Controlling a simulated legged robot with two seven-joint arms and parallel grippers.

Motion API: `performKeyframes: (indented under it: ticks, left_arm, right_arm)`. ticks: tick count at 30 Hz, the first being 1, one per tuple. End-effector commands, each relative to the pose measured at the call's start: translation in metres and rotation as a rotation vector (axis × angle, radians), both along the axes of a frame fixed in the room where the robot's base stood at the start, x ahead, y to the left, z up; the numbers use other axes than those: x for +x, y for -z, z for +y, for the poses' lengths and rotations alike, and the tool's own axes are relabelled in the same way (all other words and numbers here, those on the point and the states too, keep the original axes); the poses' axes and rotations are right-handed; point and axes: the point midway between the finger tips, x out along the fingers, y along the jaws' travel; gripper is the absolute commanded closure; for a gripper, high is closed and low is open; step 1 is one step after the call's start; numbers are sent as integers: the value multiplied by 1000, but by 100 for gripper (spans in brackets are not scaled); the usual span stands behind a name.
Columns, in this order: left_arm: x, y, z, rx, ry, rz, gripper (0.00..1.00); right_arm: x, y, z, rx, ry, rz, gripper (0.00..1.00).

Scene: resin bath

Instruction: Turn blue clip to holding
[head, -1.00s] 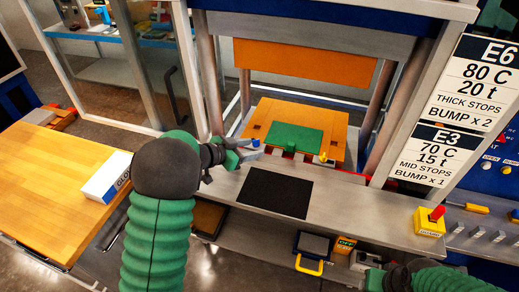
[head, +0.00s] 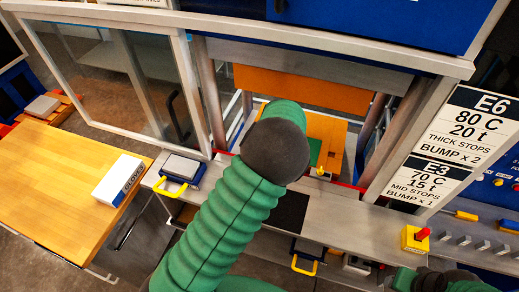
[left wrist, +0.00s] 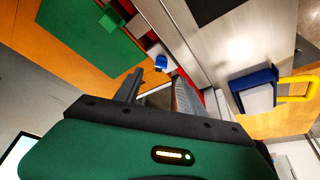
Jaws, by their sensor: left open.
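The blue clip (left wrist: 161,62) shows in the left wrist view as a small blue piece with a pale part, near the edge of the orange plate (left wrist: 45,55) with the green panel (left wrist: 85,30). My left gripper (left wrist: 157,76) is open, its two fingertips just short of the clip; I cannot tell if they touch it. The clip's exact angle is too small to read. In the head view my left arm covers the clip and the gripper; part of the orange plate (head: 329,131) and a yellow clip (head: 321,171) show.
A blue case with a yellow handle (head: 180,174) stands on the grey ledge, left of my arm; it also shows in the left wrist view (left wrist: 257,92). A yellow box with a red knob (head: 415,238) is at right. Metal posts flank the orange plate.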

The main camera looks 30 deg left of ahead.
Motion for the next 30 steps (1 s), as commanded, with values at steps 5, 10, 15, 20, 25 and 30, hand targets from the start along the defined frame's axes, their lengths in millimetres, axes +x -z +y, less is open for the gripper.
performKeyframes:
  ticks: [5,10,15,20,25,30]
  left_arm:
    - [8,41,18,0,-2,4,53]
    - [16,72,27,1,0,0,53]
    - [19,86,30,1,1,-2,53]
    - [21,88,29,1,1,-2,53]
    - [21,88,30,1,1,-2,64]
    - [21,88,30,1,2,-2,87]
  right_arm:
    - [0,-15,0,0,0,-1,55]
    - [0,-24,0,0,0,-1,55]
    - [0,-26,0,0,0,-1,55]
    - [0,-25,0,0,0,0,55]
    - [0,-25,0,0,0,0,55]
    - [0,-25,0,0,0,0,55]
